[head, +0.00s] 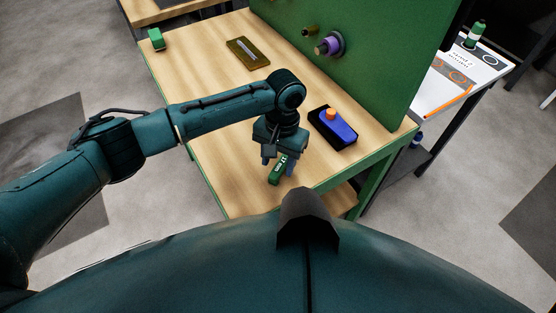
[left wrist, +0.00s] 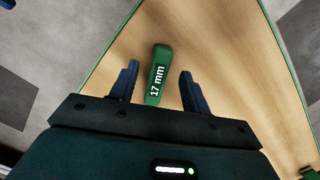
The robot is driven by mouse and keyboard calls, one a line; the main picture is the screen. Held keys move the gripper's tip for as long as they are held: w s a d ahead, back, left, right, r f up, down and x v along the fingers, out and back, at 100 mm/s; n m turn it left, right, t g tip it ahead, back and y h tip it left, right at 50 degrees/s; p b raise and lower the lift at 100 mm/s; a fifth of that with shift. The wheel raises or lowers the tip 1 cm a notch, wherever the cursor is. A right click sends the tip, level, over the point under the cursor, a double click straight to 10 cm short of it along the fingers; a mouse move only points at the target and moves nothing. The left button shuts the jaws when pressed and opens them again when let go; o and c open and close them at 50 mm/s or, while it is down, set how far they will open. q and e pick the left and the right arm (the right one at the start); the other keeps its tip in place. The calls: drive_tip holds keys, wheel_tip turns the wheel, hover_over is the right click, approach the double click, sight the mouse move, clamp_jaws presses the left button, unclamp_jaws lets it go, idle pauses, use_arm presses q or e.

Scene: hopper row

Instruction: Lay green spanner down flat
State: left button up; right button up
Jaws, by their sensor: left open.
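The green spanner (head: 278,170), marked "17 mm", lies on the wooden bench top (head: 220,180) near its front edge. In the left wrist view the spanner (left wrist: 159,75) shows between the two blue fingers, with a gap on each side. My left gripper (head: 278,168) is open and points down over the spanner; it also shows in the left wrist view (left wrist: 158,85). My right gripper is not in view.
A black tray with a blue block (head: 338,128) and orange knob stands to the right. A brown tray (head: 247,54) and a small green object (head: 156,39) lie farther back. A green panel (head: 370,70) rises along the right. The left part of the bench is clear.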

use_arm(q)
wheel_tip(320, 180, up, 12)
drive_tip(key=w, duration=0.1)
drive_tip(key=shift+w+d+r, duration=0.2)
drive_tip(key=shift+w+d, duration=0.1)
drive_tip(key=shift+d, duration=0.05)
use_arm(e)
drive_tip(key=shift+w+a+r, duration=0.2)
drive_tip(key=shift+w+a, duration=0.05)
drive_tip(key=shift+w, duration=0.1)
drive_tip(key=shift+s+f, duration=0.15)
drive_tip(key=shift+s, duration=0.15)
